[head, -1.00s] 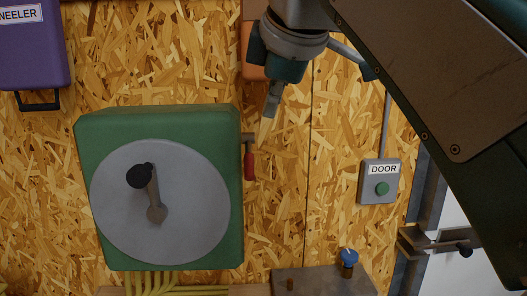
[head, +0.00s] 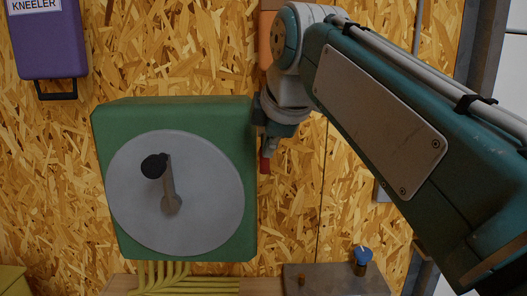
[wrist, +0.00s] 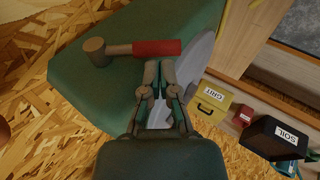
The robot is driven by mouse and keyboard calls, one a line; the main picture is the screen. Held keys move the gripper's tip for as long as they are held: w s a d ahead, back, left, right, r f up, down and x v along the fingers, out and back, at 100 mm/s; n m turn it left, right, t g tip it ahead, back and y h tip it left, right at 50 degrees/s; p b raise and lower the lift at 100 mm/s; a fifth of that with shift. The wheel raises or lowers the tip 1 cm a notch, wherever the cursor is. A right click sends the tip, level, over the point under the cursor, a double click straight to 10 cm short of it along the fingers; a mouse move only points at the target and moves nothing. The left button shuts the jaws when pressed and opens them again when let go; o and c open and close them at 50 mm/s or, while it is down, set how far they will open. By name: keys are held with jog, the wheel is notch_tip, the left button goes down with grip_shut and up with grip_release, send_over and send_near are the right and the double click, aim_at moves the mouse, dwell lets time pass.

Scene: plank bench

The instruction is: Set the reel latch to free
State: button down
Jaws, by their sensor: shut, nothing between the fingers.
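The reel is a green box (head: 180,113) on the wall with a grey disc (head: 215,205) and a black-knobbed crank (head: 170,187) on its front. The latch is a red-handled lever (head: 265,164) on the box's right side, hanging down in the head view. In the wrist view its red handle (wrist: 158,47) runs right from a round brass-coloured pivot (wrist: 95,47). My gripper (wrist: 160,66) is shut and empty, its fingertips right beside the red handle in that view. I cannot tell whether they touch. In the head view my gripper (head: 271,146) partly hides the lever's upper part.
A purple kneeler case (head: 48,50) hangs at the upper left. A grey plate with a blue-topped peg (head: 362,256) lies below right. Yellow hose (head: 185,283) shows under the reel. In the wrist view, yellow GRIT (wrist: 210,105) and black SOIL (wrist: 275,138) boxes stand at the right.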

aim_at(266, 163)
jog(key=shift+x, duration=0.95)
jog(key=shift+f, duration=0.1)
jog(key=shift+w+f+t, duration=0.15)
jog(key=shift+f+t, duration=0.5)
jog(key=shift+t, duration=0.55)
jog(key=shift+w+f, duration=0.35)
jog(key=shift+f, duration=0.15)
jog(key=shift+s+a+r, duration=0.1)
